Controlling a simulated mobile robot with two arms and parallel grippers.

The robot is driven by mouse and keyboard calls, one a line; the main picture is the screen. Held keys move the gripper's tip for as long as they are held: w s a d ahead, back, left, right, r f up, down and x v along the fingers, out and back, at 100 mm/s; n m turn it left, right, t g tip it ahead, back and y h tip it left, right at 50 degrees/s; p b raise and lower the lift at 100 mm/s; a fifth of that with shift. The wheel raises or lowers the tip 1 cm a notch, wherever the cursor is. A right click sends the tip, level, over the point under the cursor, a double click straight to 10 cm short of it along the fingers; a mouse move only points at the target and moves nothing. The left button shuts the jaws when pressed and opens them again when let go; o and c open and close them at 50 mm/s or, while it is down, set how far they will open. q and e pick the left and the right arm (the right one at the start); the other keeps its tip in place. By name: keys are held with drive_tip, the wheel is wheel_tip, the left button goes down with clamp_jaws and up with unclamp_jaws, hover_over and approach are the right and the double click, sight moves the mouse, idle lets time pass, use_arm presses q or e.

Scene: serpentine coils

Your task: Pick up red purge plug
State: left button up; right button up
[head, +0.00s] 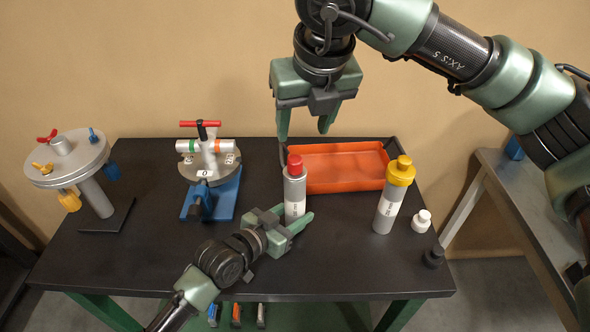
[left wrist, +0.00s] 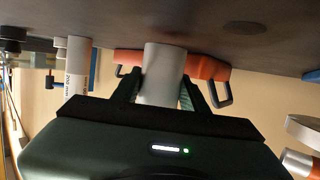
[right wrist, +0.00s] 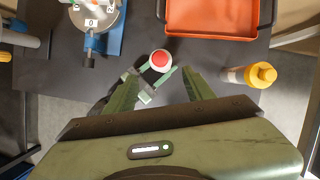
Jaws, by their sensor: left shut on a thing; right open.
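My right gripper (head: 303,132) is open and empty, pointing down, above and behind the plug. In the right wrist view its fingers (right wrist: 160,82) are spread, with the plug beyond them.
An orange tray (head: 345,188) lies behind the cylinder. A yellow-capped bottle (head: 389,208) and a small white bottle (head: 422,222) stand at the right. A valve fixture on a blue base (head: 226,200) and a round grey stand (head: 95,195) are at the left.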

hover_over(296, 159)
drive_tip(key=s, duration=0.2)
drive_tip(key=f, duration=0.5)
drive_tip(key=shift+w+d+f, duration=0.1)
drive_tip(key=shift+w+d, duration=0.1)
drive_tip(key=shift+d, duration=0.2)
drive_tip(key=shift+a+f, duration=0.1)
drive_tip(key=shift+f, duration=0.55)
drive_tip(key=x, duration=0.4)
drive_tip(key=shift+f, duration=0.25)
drive_tip(key=shift+r, duration=0.1)
clamp_jaws()
